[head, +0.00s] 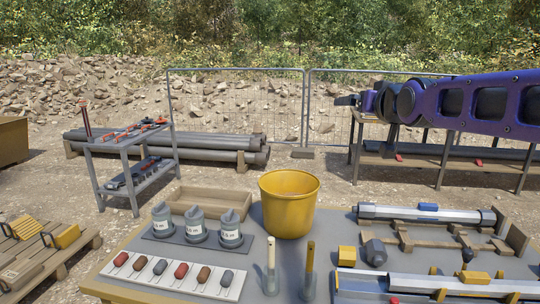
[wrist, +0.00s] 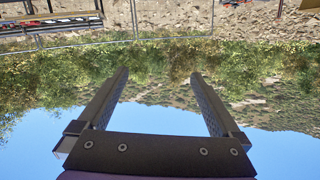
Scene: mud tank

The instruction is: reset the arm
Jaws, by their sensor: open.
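My arm, purple and black, reaches in from the right edge of the head view, roughly level and above the table. My gripper (head: 345,100) is at its left end, small and dark in the head view. In the wrist view its two fingers (wrist: 158,85) stand wide apart with nothing between them. Behind them that view shows bushes, the fence and sky, upside down. The gripper touches nothing that I can see.
Below stands a work table (head: 310,228) with a yellow bucket (head: 289,205), several grey pots (head: 195,223), a sample strip (head: 172,272) and metal tubes (head: 425,214). A tool cart (head: 130,146) stands left, a rear bench (head: 430,165) right. A mesh fence (head: 235,105) runs behind.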

